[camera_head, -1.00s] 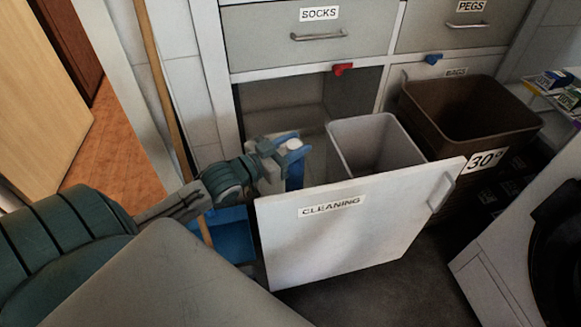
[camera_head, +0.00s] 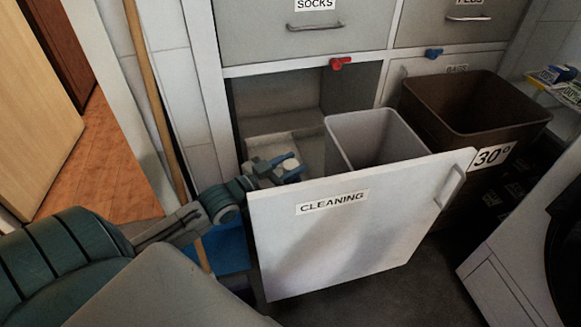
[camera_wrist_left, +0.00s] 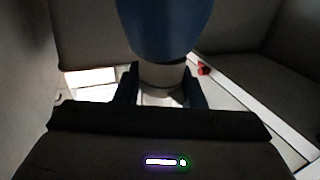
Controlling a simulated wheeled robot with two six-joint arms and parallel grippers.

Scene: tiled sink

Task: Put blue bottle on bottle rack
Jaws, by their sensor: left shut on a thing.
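The blue bottle (camera_wrist_left: 165,28) fills the top middle of the left wrist view, with its pale neck between my fingers. My left gripper (camera_wrist_left: 162,90) is shut on that neck. In the head view the left gripper (camera_head: 280,168) is just behind the top edge of the white CLEANING front (camera_head: 340,230). The bottle's white cap (camera_head: 290,165) shows there between the fingers, and its body is hidden below. A pale tray-like part (camera_head: 272,147) lies behind the gripper in the pull-out; I cannot tell whether it is the bottle rack. My right gripper is not in view.
A grey bin (camera_head: 375,137) stands right of the gripper, behind the front. A brown bin (camera_head: 470,105) is farther right. A red knob (camera_head: 340,63) is on the cabinet frame above. A wooden pole (camera_head: 150,70) leans at the left, near a blue container (camera_head: 228,248).

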